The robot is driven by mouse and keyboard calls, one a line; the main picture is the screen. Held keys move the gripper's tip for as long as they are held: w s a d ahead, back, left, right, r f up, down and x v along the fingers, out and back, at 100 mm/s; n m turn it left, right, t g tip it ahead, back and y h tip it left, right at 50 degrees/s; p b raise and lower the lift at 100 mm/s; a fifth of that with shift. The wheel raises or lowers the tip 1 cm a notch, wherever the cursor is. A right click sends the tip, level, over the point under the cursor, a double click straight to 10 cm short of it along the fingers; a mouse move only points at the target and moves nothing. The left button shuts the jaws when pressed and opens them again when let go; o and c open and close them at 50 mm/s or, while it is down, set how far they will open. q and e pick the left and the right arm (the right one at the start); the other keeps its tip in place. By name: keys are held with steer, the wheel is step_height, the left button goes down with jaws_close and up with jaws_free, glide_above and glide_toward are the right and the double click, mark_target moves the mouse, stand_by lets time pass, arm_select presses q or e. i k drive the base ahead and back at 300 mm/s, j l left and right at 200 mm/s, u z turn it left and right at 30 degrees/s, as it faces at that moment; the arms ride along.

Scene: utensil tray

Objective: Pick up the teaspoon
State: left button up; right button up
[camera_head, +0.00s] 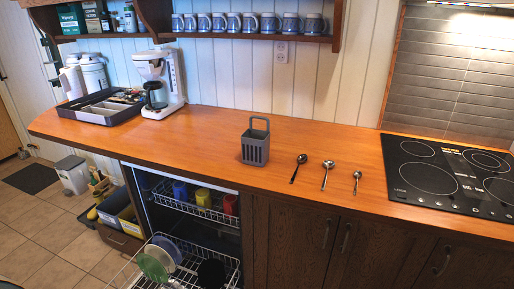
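Three spoon-like utensils lie apart in a row on the wooden counter, right of a grey basket. The rightmost and smallest (357,182) looks like the teaspoon; it is silver, with its bowl toward the wall. The middle one (327,175) is silver and longer. The left one (298,168) is dark with a round head. The black utensil tray (93,115) sits at the counter's far left with some items in it, too small to make out. Neither of my grippers is in view.
The grey handled basket (255,150) stands upright left of the utensils. A black cooktop (435,178) lies to their right. A white coffee maker (163,80) stands beside the tray. Below the counter, the dishwasher is open with its lower rack (190,268) out. Mugs line the shelf above.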

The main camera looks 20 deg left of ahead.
mark_target(358, 173)
steer(key=i+l, duration=0.3)
steer(key=l, duration=0.15)
steer(key=i+l, duration=0.3)
steer(key=l, duration=0.15)
steer(key=i+l+u, duration=0.1)
steer(key=i+l, duration=0.2)
steer(key=l, duration=0.15)
steer(key=i+l+u, duration=0.1)
steer(key=u, duration=1.35)
